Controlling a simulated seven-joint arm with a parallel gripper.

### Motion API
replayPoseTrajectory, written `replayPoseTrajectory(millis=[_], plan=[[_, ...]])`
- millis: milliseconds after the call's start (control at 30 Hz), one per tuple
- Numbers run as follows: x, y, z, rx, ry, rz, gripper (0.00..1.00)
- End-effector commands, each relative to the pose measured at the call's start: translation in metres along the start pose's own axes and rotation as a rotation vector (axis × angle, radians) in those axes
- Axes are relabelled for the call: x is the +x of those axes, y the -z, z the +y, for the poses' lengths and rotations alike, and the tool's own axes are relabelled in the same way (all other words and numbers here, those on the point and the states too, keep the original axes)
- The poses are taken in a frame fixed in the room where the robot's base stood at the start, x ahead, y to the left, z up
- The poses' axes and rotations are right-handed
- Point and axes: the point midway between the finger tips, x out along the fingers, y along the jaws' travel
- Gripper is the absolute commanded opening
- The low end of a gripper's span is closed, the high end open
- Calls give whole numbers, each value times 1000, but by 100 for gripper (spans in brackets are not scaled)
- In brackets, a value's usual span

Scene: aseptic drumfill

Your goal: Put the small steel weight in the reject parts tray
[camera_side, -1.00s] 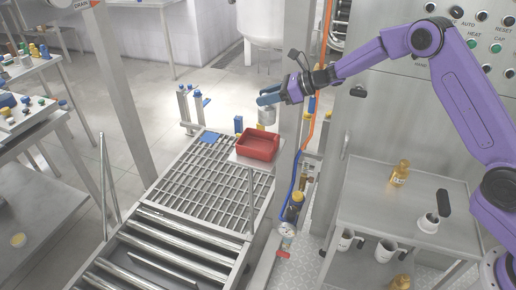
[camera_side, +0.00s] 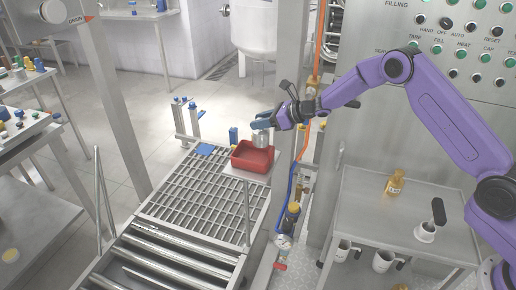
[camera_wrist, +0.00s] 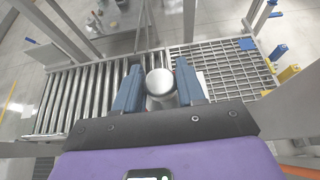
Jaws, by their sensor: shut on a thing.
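The small steel weight (camera_side: 259,139) is a silvery cylinder held at the tips of my gripper (camera_side: 262,124). In the wrist view the round top of the weight (camera_wrist: 160,83) sits between the two blue fingers of my gripper (camera_wrist: 159,88), which are shut on it. The reject parts tray (camera_side: 252,158) is a red open box on a pale stand beside the grating. In the side view the weight is over the tray's back part, its lower end close to the rim level. I cannot tell whether it touches the tray. The wrist view does not clearly show the tray.
A metal grating (camera_side: 200,190) and a roller conveyor (camera_side: 165,252) lie left of and before the tray. A blue flat piece (camera_side: 205,149) lies on the grating. A steel post (camera_side: 290,100) and an orange hose (camera_side: 318,50) stand close to my gripper. A side table (camera_side: 385,215) carries an amber bottle (camera_side: 395,183).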

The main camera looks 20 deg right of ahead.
Motion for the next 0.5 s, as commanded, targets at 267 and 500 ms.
replayPoseTrajectory(millis=[267, 500], plan=[[16, 28, 0, -3, 0, -9, 0], [23, 45, -1, -2, 0, -8, 0]])
